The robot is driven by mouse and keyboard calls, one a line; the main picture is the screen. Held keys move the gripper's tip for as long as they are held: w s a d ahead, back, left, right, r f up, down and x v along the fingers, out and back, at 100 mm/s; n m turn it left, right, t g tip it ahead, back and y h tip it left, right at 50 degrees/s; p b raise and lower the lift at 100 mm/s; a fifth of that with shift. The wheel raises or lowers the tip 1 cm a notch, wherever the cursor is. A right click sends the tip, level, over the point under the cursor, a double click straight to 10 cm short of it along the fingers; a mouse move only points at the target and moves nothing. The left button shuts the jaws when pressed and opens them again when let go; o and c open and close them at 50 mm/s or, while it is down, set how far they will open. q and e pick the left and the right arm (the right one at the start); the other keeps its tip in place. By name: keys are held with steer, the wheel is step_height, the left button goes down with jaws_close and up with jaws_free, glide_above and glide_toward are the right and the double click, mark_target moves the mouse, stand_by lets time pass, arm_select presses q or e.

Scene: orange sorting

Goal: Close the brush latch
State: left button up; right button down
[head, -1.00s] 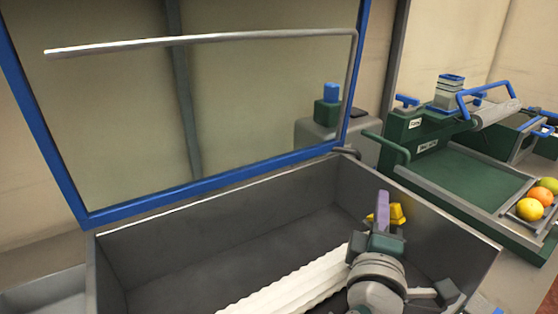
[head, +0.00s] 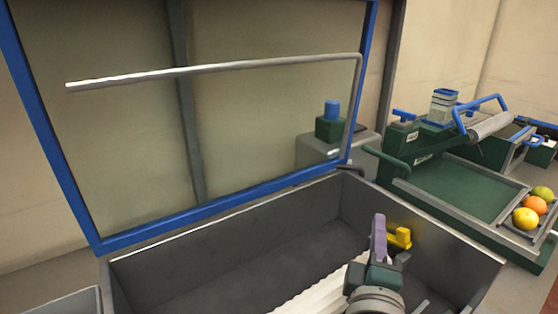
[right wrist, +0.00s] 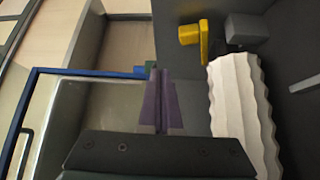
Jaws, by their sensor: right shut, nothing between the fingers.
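The yellow latch (head: 400,238) sits on the inner wall of the grey bin, past the upper end of the white ridged brush (head: 322,292). In the right wrist view the latch (right wrist: 204,43) has a knob and an upright yellow bar next to a grey block, just above the brush (right wrist: 240,115). My right gripper (head: 379,225) has purple fingers and is inside the bin, just left of the latch in the head view. In the right wrist view its fingers (right wrist: 160,75) are together and empty, with a gap to the latch. My left gripper is not in view.
The grey bin (head: 230,228) has a raised blue-framed lid (head: 215,211) with a metal bar (head: 215,68). At right stands a green machine (head: 455,185) with a roller and a tray of fruit (head: 530,214). The bin's left floor is clear.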

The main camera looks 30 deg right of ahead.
mark_target(364, 259)
steer(key=a+f+b, duration=0.1)
steer(key=s+a+f+b, duration=0.1)
steer(key=a+f, duration=0.1)
steer(key=shift+a+f, duration=0.15)
steer(key=shift+a, duration=0.05)
steer(key=shift+s+a+f, duration=0.15)
steer(key=shift+s+a, duration=0.05)
steer(key=shift+a, duration=0.15)
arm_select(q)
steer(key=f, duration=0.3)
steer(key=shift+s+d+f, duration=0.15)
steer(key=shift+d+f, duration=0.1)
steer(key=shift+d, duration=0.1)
